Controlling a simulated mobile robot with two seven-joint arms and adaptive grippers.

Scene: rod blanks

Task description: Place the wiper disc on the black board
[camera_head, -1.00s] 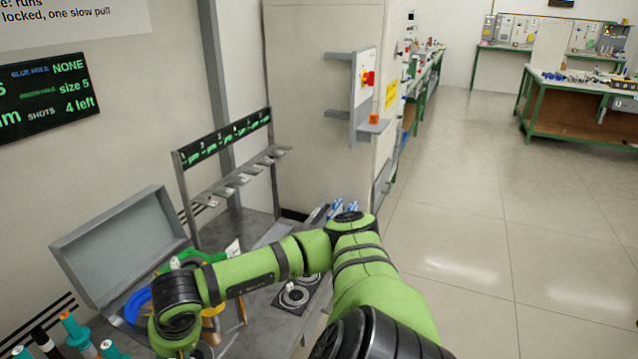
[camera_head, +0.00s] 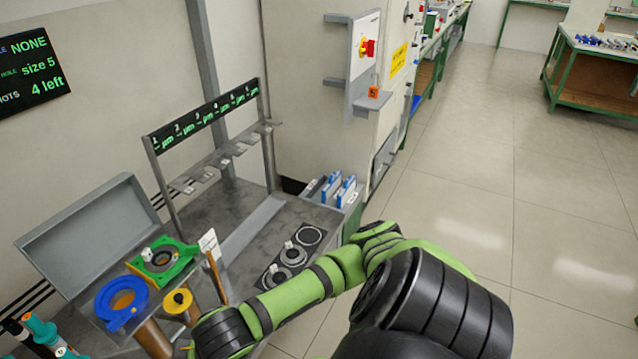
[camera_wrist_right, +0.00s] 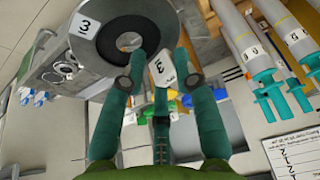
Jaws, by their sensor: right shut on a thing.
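The black board (camera_head: 310,236) lies on the grey bench in the head view, past my right forearm. Two grey ring discs (camera_head: 291,254) with small white tabs rest on it; its far circle appears bare. The board also shows at the left of the right wrist view (camera_wrist_right: 45,55). My right gripper (camera_wrist_right: 160,80), seen only in the right wrist view, has its teal fingers shut on the wiper disc (camera_wrist_right: 100,55), a dark grey ring with a central hole and white tags marked 3. My left gripper is in neither view.
A green holder (camera_head: 183,262), a blue ring (camera_head: 122,306) and a yellow part (camera_head: 177,302) stand left of the board. A slotted rack (camera_head: 215,160) stands behind. Blue items (camera_head: 338,188) sit beyond the board. Teal-ended syringes (camera_wrist_right: 262,75) show in the right wrist view.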

